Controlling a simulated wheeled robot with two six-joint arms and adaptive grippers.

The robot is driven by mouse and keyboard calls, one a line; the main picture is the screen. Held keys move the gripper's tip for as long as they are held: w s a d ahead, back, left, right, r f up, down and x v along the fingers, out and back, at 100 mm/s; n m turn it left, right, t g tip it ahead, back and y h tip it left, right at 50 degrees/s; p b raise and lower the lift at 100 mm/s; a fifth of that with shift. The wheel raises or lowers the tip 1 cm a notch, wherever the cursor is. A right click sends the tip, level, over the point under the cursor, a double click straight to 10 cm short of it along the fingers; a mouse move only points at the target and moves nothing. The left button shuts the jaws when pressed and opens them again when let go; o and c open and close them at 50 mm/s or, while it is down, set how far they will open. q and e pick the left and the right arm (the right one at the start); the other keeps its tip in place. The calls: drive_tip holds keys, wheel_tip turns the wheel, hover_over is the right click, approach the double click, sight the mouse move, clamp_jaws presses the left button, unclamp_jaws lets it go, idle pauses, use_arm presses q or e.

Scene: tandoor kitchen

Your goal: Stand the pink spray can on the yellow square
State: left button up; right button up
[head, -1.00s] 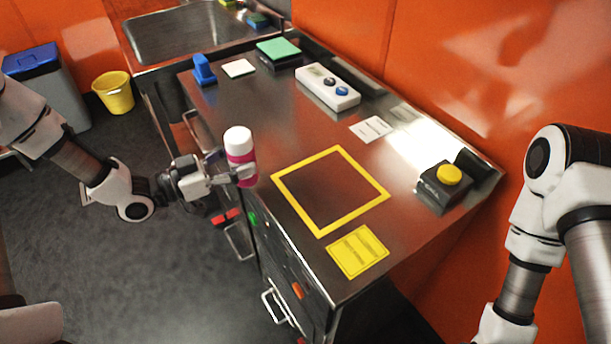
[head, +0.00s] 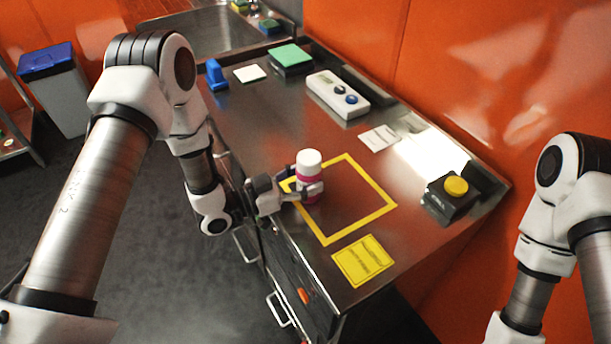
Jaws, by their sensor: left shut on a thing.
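The pink spray can (head: 309,185) with a white cap is upright in my left gripper (head: 312,190), which is shut on it. The can shows over the left part of the yellow square (head: 384,212), an outline on the steel counter. I cannot tell whether its base touches the counter; the gripper fingers hide part of its lower body. The inside of the square is otherwise bare. My right arm comes in at the right edge, but its gripper is out of view.
A yellow label (head: 364,261) lies in front of the square. A black box with a yellow button (head: 456,186) stands to the right. A white device (head: 338,95), a white card (head: 379,138), a green-topped block (head: 291,57) and a blue object (head: 215,74) are farther back.

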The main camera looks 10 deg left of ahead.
use_arm(q)
drive_tip(key=shift+s+f, duration=0.1)
drive_tip(key=shift+f, duration=0.1)
drive_tip(key=o, duration=1.3)
drive_tip(key=shift+r, duration=0.1)
